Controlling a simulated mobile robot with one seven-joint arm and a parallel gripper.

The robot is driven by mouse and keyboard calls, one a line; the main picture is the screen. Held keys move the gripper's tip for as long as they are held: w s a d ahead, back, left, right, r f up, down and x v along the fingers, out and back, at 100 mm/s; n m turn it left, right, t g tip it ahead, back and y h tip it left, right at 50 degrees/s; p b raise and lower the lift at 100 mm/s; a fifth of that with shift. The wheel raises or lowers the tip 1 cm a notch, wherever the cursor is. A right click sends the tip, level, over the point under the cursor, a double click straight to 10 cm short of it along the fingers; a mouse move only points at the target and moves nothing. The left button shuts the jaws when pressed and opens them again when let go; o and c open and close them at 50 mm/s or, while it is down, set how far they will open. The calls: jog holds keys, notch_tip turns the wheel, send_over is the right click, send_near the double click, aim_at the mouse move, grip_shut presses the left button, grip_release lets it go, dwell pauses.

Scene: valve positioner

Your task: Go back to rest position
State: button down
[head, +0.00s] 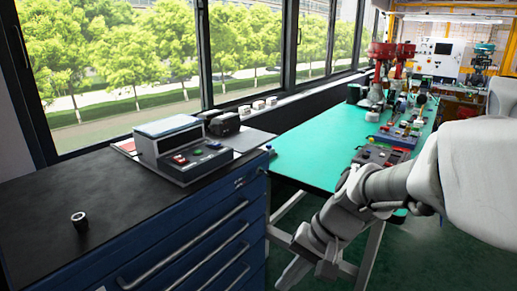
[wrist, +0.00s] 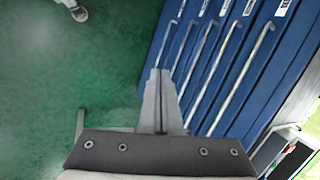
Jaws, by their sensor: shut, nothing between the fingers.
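My gripper (head: 297,270) hangs low in the head view, pointing down and left in front of the blue drawer cabinet (head: 215,255). In the wrist view my gripper (wrist: 159,75) has its two fingers together with nothing between them. The cabinet's drawer fronts and long handles (wrist: 240,80) lie beyond and to the right of the fingers there. Whether the fingers touch the cabinet cannot be told.
A device with buttons (head: 185,148) and a small dark cylinder (head: 80,221) stand on the cabinet's black top (head: 125,205). A green workbench (head: 305,155) with red equipment (head: 382,50) stands behind my arm. Green floor (wrist: 80,90) is open left of the cabinet in the wrist view.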

jog(key=s+d+r+n+t+h, duration=0.4)
jog(key=s+d+r+t+h, duration=0.1)
jog(key=s+d+r, duration=0.35)
notch_tip(320, 180, up, 16)
jog(key=p, duration=1.6)
jog(key=shift+s+f, duration=0.15)
jog(key=shift+s, duration=0.05)
jog(key=c, duration=1.5)
grip_release()
jog(key=shift+c, duration=0.2)
